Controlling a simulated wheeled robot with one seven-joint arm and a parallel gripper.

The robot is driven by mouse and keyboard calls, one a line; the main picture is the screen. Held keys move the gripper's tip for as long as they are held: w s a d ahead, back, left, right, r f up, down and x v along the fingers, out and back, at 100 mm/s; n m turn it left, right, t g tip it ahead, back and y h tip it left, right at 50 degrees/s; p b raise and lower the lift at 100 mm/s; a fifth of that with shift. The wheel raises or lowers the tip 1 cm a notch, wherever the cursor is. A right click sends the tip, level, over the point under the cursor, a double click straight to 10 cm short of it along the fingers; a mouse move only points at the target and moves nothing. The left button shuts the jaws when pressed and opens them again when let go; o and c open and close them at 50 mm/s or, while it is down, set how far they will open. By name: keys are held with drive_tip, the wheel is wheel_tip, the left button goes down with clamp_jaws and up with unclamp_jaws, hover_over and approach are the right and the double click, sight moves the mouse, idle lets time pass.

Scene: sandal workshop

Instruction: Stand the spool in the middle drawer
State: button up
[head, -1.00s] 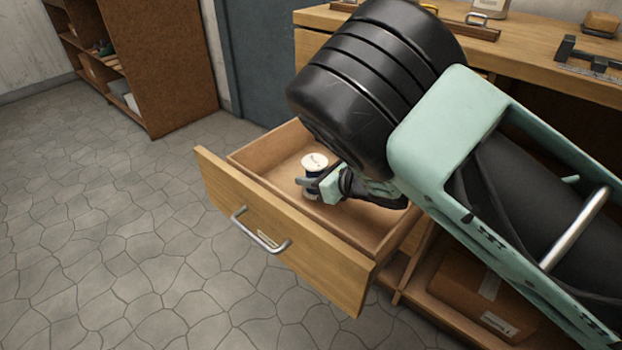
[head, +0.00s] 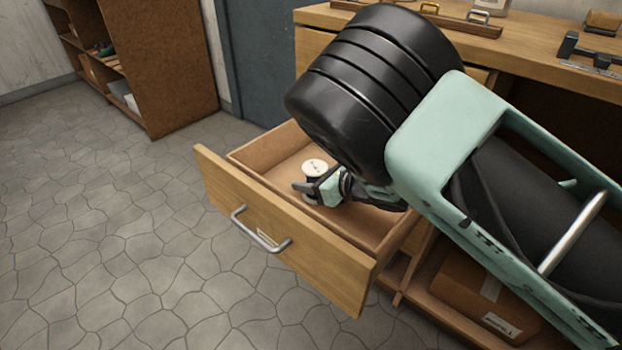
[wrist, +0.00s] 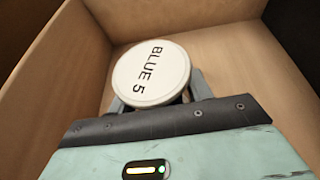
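The spool (head: 315,167) stands upright inside the open drawer (head: 285,222). It has a white top and a dark body. In the wrist view the spool's top (wrist: 150,74) reads "BLUE 5". My gripper (head: 312,190) is down in the drawer around the spool. Its fingers look open, one on each side, with a small gap showing at the left finger in the head view. The spool's base is hidden, but it appears to be at the drawer floor (head: 270,165).
The workbench top (head: 540,45) above holds several tools and a handled box. A cardboard box (head: 470,290) sits on the lower shelf to the right. A brown shelf unit (head: 150,60) stands at the back left. The stone floor at left is clear.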

drive_tip(key=shift+r, duration=0.2)
drive_tip(key=p+v, duration=0.3)
drive_tip(key=v, duration=0.9)
drive_tip(key=shift+r, duration=0.5)
